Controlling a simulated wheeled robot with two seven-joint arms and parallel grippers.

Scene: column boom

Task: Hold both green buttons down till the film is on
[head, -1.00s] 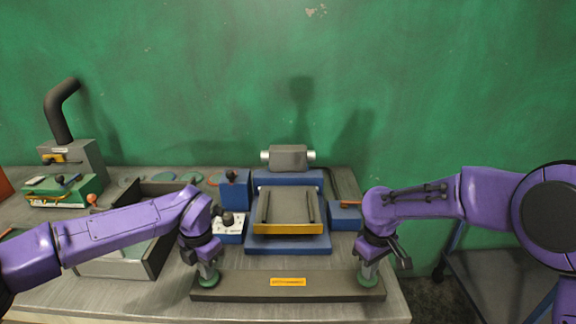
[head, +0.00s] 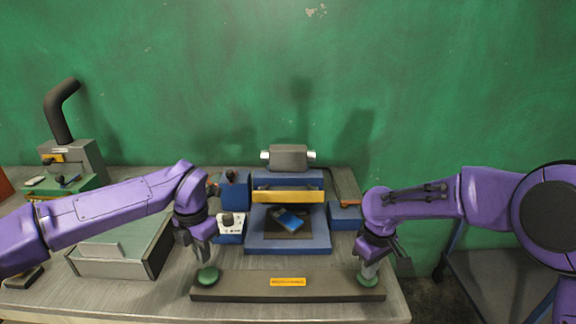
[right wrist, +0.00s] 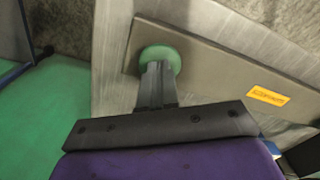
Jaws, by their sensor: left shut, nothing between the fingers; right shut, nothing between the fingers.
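The left green button (head: 208,275) is on the left end of a grey bar (head: 240,287). My left gripper (head: 206,260) is shut and points down just above it, seemingly apart. The right green button (head: 368,281) is on the bar's right end and also shows in the right wrist view (right wrist: 161,55). My right gripper (head: 369,270) is shut, its tips at this button; I cannot tell whether they touch. The blue press (head: 288,244) stands behind the bar, its yellow-edged frame (head: 288,196) back and raised. A blue phone-like piece (head: 288,219) lies on its dark bed; film cannot be made out.
A grey-walled tray (head: 110,262) stands left, under my left arm. A blue box with a dark knob (head: 235,188) and a white panel (head: 231,222) stand left of the press. A small blue box (head: 344,216) stands right of it.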

